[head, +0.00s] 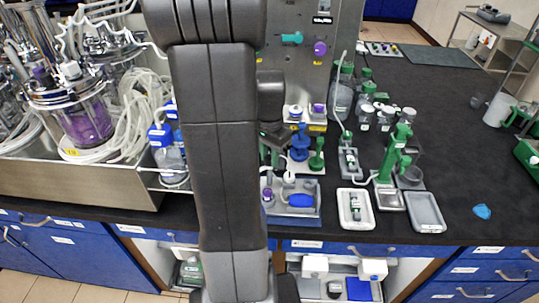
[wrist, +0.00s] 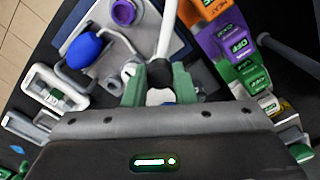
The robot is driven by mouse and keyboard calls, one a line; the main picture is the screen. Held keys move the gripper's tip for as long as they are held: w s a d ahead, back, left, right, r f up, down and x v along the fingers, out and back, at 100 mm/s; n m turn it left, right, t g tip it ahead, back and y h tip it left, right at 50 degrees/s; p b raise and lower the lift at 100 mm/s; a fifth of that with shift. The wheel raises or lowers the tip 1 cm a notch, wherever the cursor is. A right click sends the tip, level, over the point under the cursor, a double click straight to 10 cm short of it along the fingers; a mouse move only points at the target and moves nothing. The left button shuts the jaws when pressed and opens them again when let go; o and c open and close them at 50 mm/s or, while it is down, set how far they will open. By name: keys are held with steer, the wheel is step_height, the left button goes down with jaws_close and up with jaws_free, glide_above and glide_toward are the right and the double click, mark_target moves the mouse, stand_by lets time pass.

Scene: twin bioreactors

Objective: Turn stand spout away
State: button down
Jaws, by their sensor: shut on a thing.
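A white rod-like spout (wrist: 167,28) with a dark rounded end (wrist: 159,73) runs down from the top in the wrist view. My gripper (wrist: 158,90) has its green fingers on both sides of the spout's dark end, closed on it. A white and blue piece (wrist: 160,97) shows between the fingers; I cannot tell what it belongs to. A grey tray (head: 296,212) with a blue oval (head: 301,200) and a purple-topped part (head: 268,194) lies below. In the head view my arm hides most of the gripper and the stand.
A green stand (head: 395,155) and white trays (head: 356,210) are to the right. Blue-capped bottles (head: 165,155) and a bioreactor vessel (head: 85,120) are at left. Orange, purple and green labelled blocks (wrist: 228,40) sit close right in the wrist view.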

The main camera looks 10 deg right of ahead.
steer(key=shift+m, duration=0.8)
steer(key=c, duration=1.2)
jaws_free()
step_height(320, 180, up, 14)
steer(key=shift+f, duration=0.1)
step_height(320, 180, down, 14)
steer(key=shift+r, duration=0.1)
